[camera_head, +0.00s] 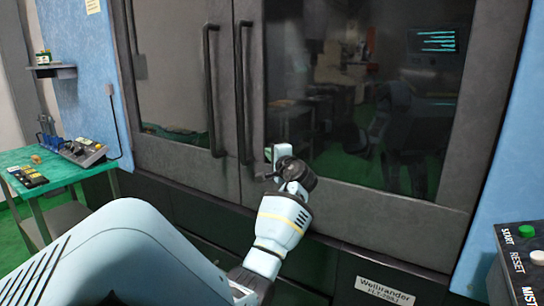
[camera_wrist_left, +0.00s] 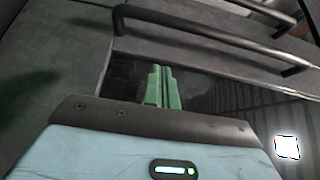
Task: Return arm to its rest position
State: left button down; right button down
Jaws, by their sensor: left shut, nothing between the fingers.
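My left arm reaches forward in the head view, and its gripper (camera_head: 275,153) is near the lower end of the right door handle (camera_head: 243,95), in front of the machine's grey doors. In the left wrist view the green fingers (camera_wrist_left: 162,87) are together with nothing between them. A dark door handle (camera_wrist_left: 200,35) runs across that view beyond the fingers. I cannot tell whether the gripper touches the handle or door. My right gripper is not in view.
The machine's two glazed doors look closed. A green table (camera_head: 75,170) with a grey device (camera_head: 82,151) stands at left, below a small wall shelf (camera_head: 52,71). A control box (camera_head: 520,262) with START and RESET buttons is at lower right.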

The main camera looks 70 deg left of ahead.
pick_arm(q)
jog(key=shift+d, duration=0.55)
jog(key=shift+f, duration=0.1)
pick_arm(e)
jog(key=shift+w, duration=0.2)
